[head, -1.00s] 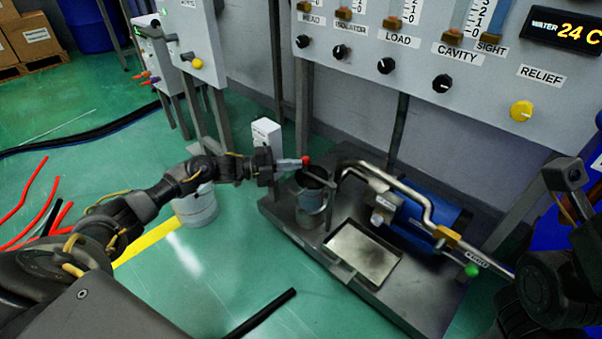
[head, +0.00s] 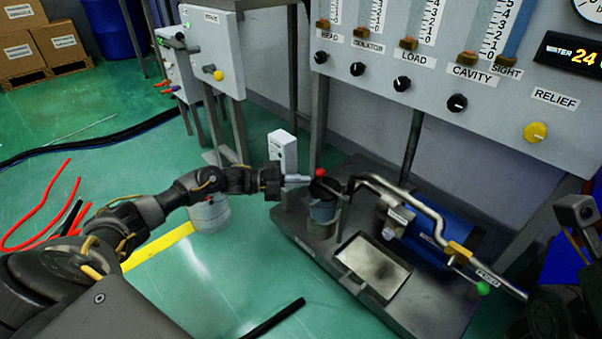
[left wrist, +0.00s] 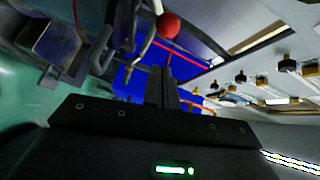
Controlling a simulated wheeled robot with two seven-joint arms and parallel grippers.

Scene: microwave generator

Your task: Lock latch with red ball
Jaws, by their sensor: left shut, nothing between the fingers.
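The red ball (head: 320,173) is the knob of a latch at the top of a dark-rimmed cylindrical pot (head: 323,210) on the metal skid. My left gripper (head: 298,181) is shut and empty, just left of the ball at about its height. In the left wrist view the red ball (left wrist: 168,26) sits just beyond the tips of the closed fingers (left wrist: 162,88). I cannot tell whether they touch it. The latch arm is partly hidden. My right arm shows at the right edge; its finger state is unclear.
A bent metal pipe (head: 425,212) with a green ball (head: 483,288) runs over a blue cylinder (head: 425,236). A shallow tray (head: 372,266) lies in front. The grey control panel (head: 480,110) stands behind. A white box (head: 283,150) and bucket (head: 210,213) stand left of the skid.

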